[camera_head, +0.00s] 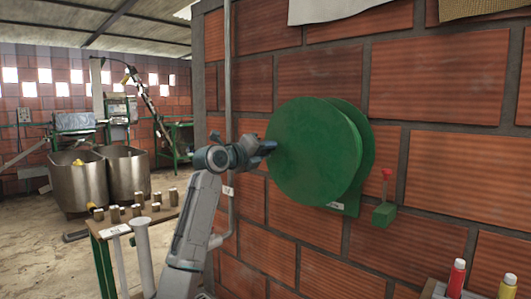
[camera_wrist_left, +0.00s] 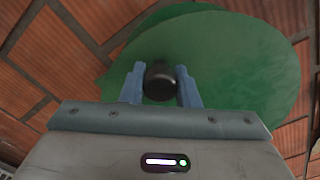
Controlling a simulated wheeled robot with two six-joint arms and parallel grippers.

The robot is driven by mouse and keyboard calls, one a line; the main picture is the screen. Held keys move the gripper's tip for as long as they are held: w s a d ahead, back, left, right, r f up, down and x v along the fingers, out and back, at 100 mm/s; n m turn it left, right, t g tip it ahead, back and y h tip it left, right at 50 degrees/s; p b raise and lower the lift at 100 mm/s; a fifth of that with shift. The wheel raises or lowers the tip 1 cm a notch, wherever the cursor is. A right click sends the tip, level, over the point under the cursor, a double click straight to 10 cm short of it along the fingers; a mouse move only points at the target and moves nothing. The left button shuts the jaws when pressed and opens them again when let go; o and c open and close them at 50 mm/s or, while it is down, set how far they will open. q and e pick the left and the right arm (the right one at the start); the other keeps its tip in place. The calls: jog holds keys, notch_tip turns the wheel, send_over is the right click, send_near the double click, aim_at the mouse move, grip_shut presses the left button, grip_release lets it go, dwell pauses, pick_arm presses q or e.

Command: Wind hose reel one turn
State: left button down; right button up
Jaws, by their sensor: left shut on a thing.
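The green hose reel (camera_head: 315,152) is mounted on the brick wall, its round front disc facing me. It also fills the upper part of the left wrist view (camera_wrist_left: 240,60). A dark round crank knob (camera_wrist_left: 160,80) stands out from the disc. My left gripper (camera_head: 268,147) is at the left edge of the disc. In the left wrist view its two blue fingers (camera_wrist_left: 161,88) are on either side of the knob and shut on it. In the head view the gripper hides the knob. My right gripper is not in view.
A green box with a red lever (camera_head: 385,205) is on the wall right of the reel. A red bottle (camera_head: 456,278) stands at the lower right. A wooden table (camera_head: 105,236) with small blocks is at the left, before metal tanks (camera_head: 80,183).

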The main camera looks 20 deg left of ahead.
pick_arm(q)
jog(key=c, duration=1.2)
grip_release()
jog(key=shift+o, duration=0.5)
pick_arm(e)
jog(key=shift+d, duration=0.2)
pick_arm(q)
jog(key=shift+s, duration=0.1)
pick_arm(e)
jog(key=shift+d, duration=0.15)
